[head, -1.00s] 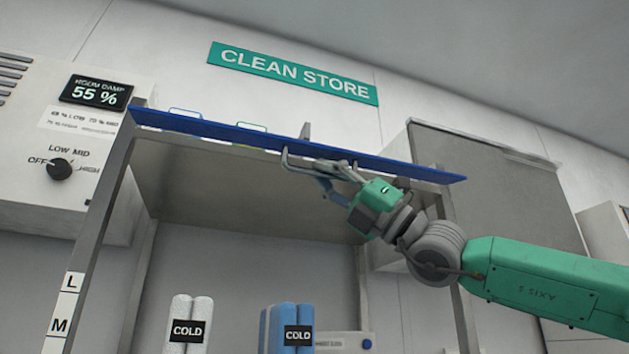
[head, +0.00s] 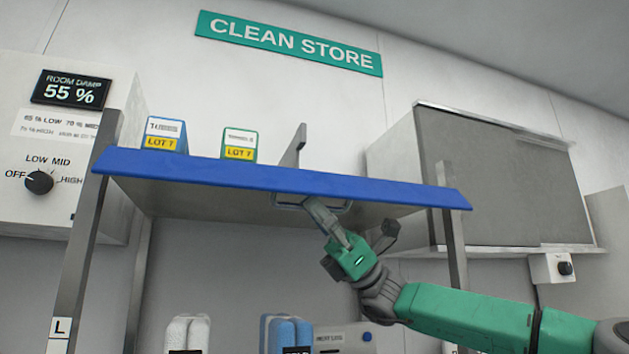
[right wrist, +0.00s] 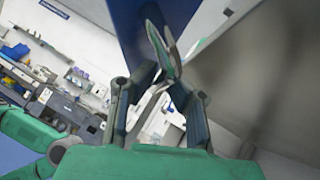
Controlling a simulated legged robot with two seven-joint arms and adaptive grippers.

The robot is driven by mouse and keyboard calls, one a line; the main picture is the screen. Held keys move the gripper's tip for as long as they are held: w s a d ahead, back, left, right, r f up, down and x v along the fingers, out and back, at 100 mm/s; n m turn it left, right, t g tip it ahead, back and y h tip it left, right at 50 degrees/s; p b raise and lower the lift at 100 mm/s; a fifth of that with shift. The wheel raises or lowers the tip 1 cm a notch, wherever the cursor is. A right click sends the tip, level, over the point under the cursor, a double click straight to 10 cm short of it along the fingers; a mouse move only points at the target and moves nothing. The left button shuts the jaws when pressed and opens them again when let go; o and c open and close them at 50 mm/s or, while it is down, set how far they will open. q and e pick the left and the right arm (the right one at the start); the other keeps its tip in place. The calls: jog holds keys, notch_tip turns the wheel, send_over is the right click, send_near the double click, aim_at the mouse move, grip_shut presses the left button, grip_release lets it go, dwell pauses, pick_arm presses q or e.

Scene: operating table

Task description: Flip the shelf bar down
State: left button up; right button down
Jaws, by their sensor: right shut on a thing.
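The shelf bar (head: 230,174) is a long blue strip across the front of the metal shelf in the head view, its broad face showing below the boxes. A grey loop handle (head: 341,209) hangs at its lower edge. My right gripper (head: 314,206) reaches up from below right and is shut on this handle; the fingertips partly hide it. In the right wrist view the right gripper's fingers (right wrist: 163,62) come together in front of a blue surface (right wrist: 118,22); the grip itself is hard to make out there. My left gripper is not in view.
A blue-edged box (head: 165,134) and a green-edged box (head: 240,145) stand on the shelf behind the bar, beside a grey upright divider (head: 293,147). Metal posts (head: 88,230) flank the shelf. White packs (head: 187,332) and blue packs (head: 286,331) stand below. A grey cabinet (head: 497,180) is at right.

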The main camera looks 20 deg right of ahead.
jog(key=shift+w+a+f+n+g+h+p, duration=0.1)
jog(key=shift+w+f+n+g+h+p, duration=0.15)
jog(key=shift+n+g+p, duration=0.15)
jog(key=shift+w+f+n+g+h+p, duration=0.1)
jog(key=shift+w+n+g+h+p, duration=0.15)
jog(key=shift+n+g, duration=0.2)
jog(key=c, duration=1.6)
grip_release()
jog(key=v, duration=0.8)
jog(key=shift+w, duration=0.2)
